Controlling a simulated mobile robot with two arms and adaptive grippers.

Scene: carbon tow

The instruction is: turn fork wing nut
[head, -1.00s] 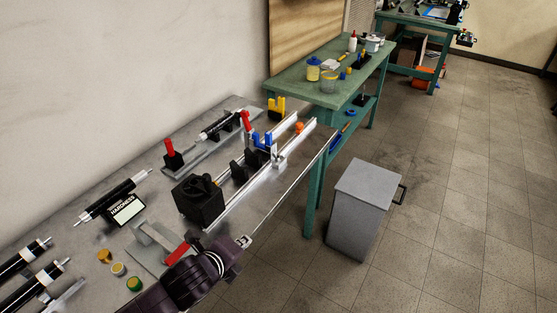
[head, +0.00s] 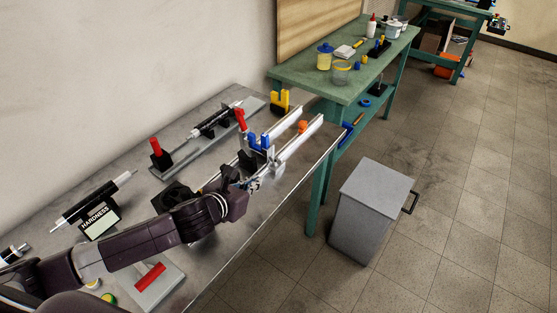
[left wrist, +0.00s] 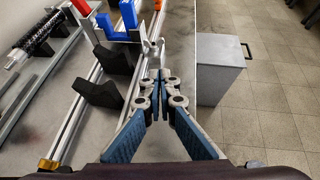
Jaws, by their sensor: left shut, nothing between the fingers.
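A blue fork-shaped part (head: 258,143) stands upright on the silver rails of the bench fixture. It also shows at the top of the left wrist view (left wrist: 118,20). A small orange part (head: 303,127) sits by the front rail, beyond the blue fork; I cannot tell whether it is the wing nut. My left gripper (head: 256,184) is shut and empty, over the front rail on the near side of the fork. In the left wrist view its fingertips (left wrist: 160,76) meet just short of the fork. My right gripper is out of view.
A red-handled upright (head: 240,118) stands beside the fork, and black supports (left wrist: 98,93) line the rails. A grey cabinet (head: 372,205) stands on the floor right of the bench. A green table (head: 305,75) with jars is behind. Open floor lies to the right.

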